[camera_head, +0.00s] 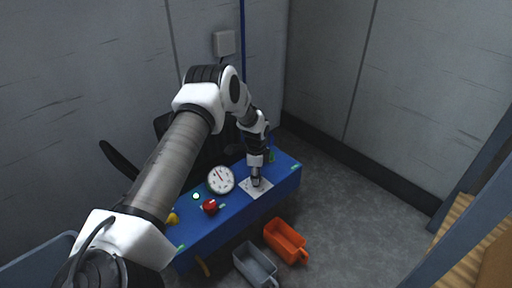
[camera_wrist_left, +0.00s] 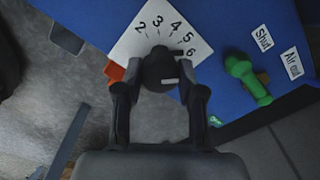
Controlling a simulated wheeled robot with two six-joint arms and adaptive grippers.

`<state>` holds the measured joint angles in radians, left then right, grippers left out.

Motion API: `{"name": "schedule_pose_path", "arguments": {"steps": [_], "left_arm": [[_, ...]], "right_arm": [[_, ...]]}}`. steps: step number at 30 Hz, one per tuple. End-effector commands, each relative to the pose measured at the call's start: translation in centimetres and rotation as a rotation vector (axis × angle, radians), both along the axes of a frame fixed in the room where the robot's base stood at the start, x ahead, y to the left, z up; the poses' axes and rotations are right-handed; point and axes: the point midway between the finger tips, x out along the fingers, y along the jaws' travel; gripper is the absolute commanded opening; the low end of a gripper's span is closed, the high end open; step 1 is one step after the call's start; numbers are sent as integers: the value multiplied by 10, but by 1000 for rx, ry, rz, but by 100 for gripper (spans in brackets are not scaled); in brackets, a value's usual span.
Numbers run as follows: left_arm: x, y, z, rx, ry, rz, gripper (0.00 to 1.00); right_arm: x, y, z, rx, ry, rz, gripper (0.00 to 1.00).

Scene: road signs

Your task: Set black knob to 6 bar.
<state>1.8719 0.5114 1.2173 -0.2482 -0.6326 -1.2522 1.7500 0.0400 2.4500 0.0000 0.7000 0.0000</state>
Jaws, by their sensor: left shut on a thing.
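The black knob (camera_wrist_left: 158,66) stands on a white dial plate (camera_wrist_left: 128,44) printed with 2, 3, 4, 5 and 6. My left gripper (camera_wrist_left: 159,92) has its fingers on both sides of the knob and is shut on it. A short white mark shows on the knob's lower right, below the 6; I cannot tell exactly which number it points to. In the head view my left gripper (camera_head: 256,182) reaches down onto the white plate (camera_head: 251,193), hiding most of the knob. A round white gauge (camera_head: 220,180) with a reddish needle is left of it. My right gripper is out of view.
The blue panel (camera_head: 285,186) also carries a red button (camera_head: 210,207) and a green lit button (camera_head: 196,196). A green valve handle (camera_wrist_left: 247,78) is near the "Shut" label (camera_wrist_left: 263,38). An orange bin (camera_head: 287,240) and a grey bin (camera_head: 254,266) are in front.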

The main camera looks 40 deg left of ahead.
Motion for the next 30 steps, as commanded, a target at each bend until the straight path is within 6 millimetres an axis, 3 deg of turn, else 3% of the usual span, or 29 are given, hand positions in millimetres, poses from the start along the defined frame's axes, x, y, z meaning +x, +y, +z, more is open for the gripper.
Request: {"name": "schedule_pose_path", "arguments": {"steps": [17, 18, 20, 30], "left_arm": [[-1, 0, -1, -1, 3, -41, 4], [-1, 0, -1, -1, 3, -41, 46], [-1, 0, -1, -1, 3, -41, 64], [0, 0, 2, 0, 0, -40, 64]], "right_arm": [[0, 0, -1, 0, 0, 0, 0], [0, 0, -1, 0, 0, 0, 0], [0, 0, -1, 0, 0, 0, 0], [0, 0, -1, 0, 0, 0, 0]]}}
